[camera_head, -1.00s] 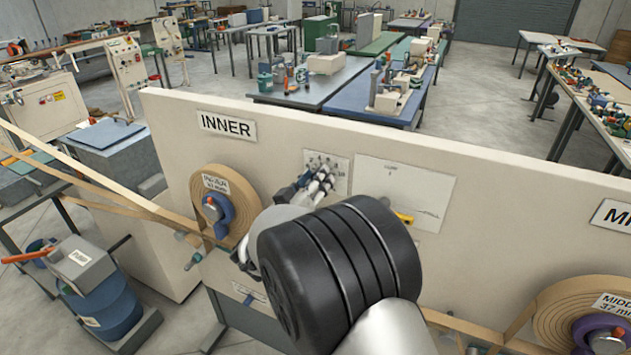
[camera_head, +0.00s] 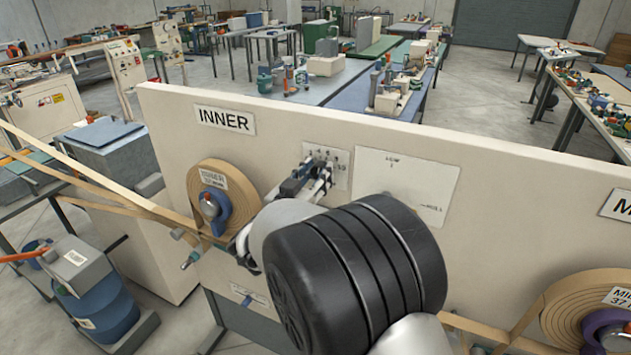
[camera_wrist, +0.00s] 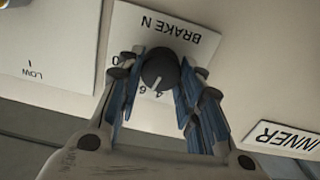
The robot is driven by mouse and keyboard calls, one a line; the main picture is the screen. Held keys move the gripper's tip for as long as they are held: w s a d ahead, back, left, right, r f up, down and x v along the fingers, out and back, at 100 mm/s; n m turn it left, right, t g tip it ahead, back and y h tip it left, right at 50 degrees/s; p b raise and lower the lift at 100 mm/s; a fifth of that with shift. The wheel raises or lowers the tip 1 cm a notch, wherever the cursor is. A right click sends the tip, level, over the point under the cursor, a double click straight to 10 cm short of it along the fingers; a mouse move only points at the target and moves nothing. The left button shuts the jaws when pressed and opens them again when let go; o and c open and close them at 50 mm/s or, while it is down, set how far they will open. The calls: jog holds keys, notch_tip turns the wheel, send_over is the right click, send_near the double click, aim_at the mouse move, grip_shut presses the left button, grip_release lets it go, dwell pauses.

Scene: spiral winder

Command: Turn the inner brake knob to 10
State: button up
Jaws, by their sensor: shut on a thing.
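The brake dial plate (camera_wrist: 185,38) is white with black print and appears upside down in the wrist view. The dark round brake knob (camera_wrist: 158,68) stands on it with a white pointer mark on its lower side, near small digits partly covered by the fingers. My gripper (camera_wrist: 156,82) is shut on the knob, with one blue-padded finger on each side. In the head view my gripper (camera_head: 308,182) reaches the dial plate (camera_head: 334,160) right of the INNER label (camera_head: 226,119); the knob itself is hidden there by the fingers.
A second white plate (camera_head: 420,180) marked LOW is to the right. Another roll (camera_head: 560,310) sits lower right. The beige panel (camera_head: 500,170) stands directly behind the gripper.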

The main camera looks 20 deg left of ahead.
jog(key=m+b, duration=0.2)
jog(key=m, duration=0.2)
jog(key=shift+d+f+b, duration=0.1)
jog(key=shift+f+b, duration=0.05)
jog(key=shift+b, duration=0.25)
jog(key=m+b, duration=0.3)
jog(key=shift+d+f+m, duration=0.1)
jog(key=shift+m, duration=0.2)
jog(key=m+b, duration=0.4)
jog(key=m, duration=0.1)
jog(key=shift+m, duration=0.3)
jog(key=o, duration=1.1)
jog(key=shift+c, duration=0.2)
jog(key=s, duration=1.2)
jog(key=shift+a, duration=0.4)
